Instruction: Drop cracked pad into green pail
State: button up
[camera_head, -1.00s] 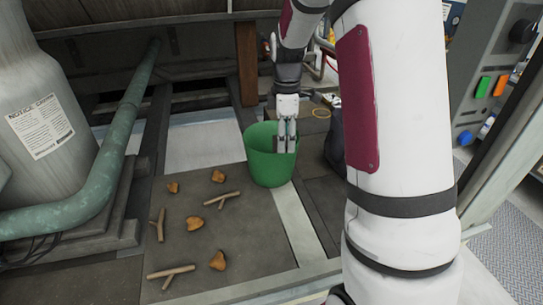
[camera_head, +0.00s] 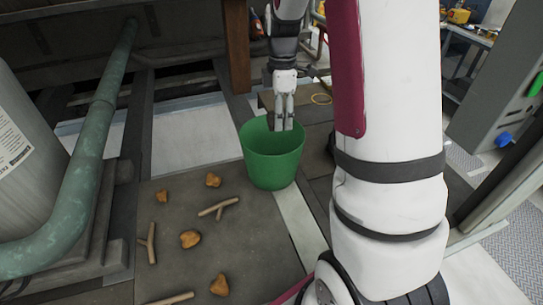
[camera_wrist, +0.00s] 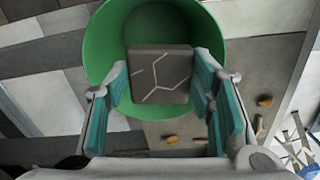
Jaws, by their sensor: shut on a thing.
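The cracked pad (camera_wrist: 160,75) is a dark grey block with pale crack lines on its face. My gripper (camera_wrist: 163,88) is shut on it, with a teal-lined finger on each side. In the wrist view the pad overlaps the mouth of the green pail (camera_wrist: 104,42). The pail (camera_head: 271,165) stands upright on the floor panel in the head view. My gripper (camera_head: 281,124) points down at the pail's opening, its fingertips at about rim height. The pail's floor is mostly hidden.
Several orange-brown lumps (camera_head: 190,238) and twigs (camera_head: 219,208) lie on the dark panel left of the pail. A green pipe (camera_head: 98,130) and a grey tank (camera_head: 22,165) stand at the left.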

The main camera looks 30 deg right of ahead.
jog(key=shift+f+b, duration=0.7)
jog(key=shift+f, duration=1.15)
jog(key=o, duration=1.3)
jog(key=shift+r, duration=0.1)
notch_tip(320, 180, up, 12)
jog(key=shift+f, duration=0.15)
